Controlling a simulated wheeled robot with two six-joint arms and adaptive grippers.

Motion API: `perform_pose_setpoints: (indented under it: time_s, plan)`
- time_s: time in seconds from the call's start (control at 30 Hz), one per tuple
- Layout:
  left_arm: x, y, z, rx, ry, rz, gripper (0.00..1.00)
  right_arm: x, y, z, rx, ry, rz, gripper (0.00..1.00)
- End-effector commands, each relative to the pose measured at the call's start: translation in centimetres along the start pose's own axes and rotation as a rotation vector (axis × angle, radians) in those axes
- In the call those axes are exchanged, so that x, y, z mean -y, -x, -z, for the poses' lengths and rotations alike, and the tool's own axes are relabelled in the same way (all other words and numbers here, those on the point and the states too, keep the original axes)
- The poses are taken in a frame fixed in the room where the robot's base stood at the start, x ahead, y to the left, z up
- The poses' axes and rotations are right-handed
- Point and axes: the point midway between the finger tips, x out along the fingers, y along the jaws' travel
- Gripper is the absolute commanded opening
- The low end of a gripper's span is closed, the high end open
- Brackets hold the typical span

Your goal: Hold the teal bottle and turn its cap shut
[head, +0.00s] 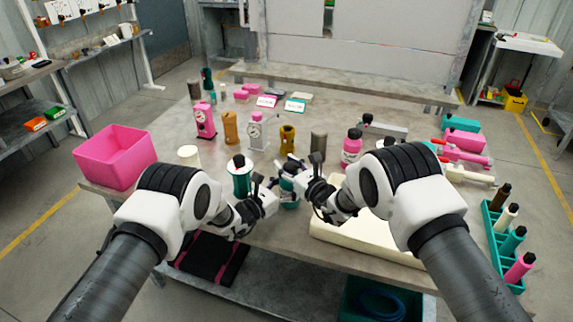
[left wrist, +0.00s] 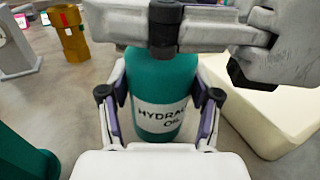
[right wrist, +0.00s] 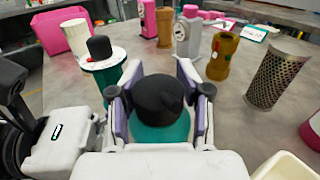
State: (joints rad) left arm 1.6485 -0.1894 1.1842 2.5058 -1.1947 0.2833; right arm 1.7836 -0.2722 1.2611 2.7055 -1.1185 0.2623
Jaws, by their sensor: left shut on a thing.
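The teal bottle (head: 288,197) stands upright near the front of the workbench. In the left wrist view the teal bottle (left wrist: 158,95) shows a white label reading "HYDRAU... OIL". My left gripper (head: 272,195) is shut on its body from the side. The black cap (right wrist: 158,98) sits on top of the teal bottle in the right wrist view. My right gripper (head: 296,172) is over the bottle top, its fingers on either side of the cap with what looks like a small gap. In the left wrist view my right gripper hides the cap.
A second teal container with a black knob (head: 240,180) stands close left of my left gripper. A cream tray (head: 340,240) lies right of the bottle. A pink bin (head: 115,158) is at the left edge. A perforated cylinder (right wrist: 273,75) and a brown-yellow part (right wrist: 223,57) stand behind.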

Motion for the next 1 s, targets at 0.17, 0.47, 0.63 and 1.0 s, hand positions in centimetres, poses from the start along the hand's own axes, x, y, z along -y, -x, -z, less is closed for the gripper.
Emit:
perform_pose_setpoints:
  time_s: [0.17, 0.47, 0.63, 1.0]
  plan:
    - [0.1, 0.0, 0.0, 0.001, -0.002, 0.003, 0.13, 0.0, 0.0, 0.0, 0.0, 0.0, 0.001, 0.55]
    - [0.3, -0.1, 0.0, 0.002, -0.003, 0.007, 0.13, 0.1, 0.2, 0.0, -0.001, 0.0, 0.001, 0.55]
    - [0.3, -0.1, 0.0, 0.002, -0.003, 0.008, 0.13, 0.1, 2.9, 0.0, -0.003, -0.001, 0.002, 0.55]
    - [0.3, -0.1, 0.0, 0.002, -0.003, 0.009, 0.13, 0.1, 11.2, 0.1, -0.001, -0.001, 0.003, 0.55]
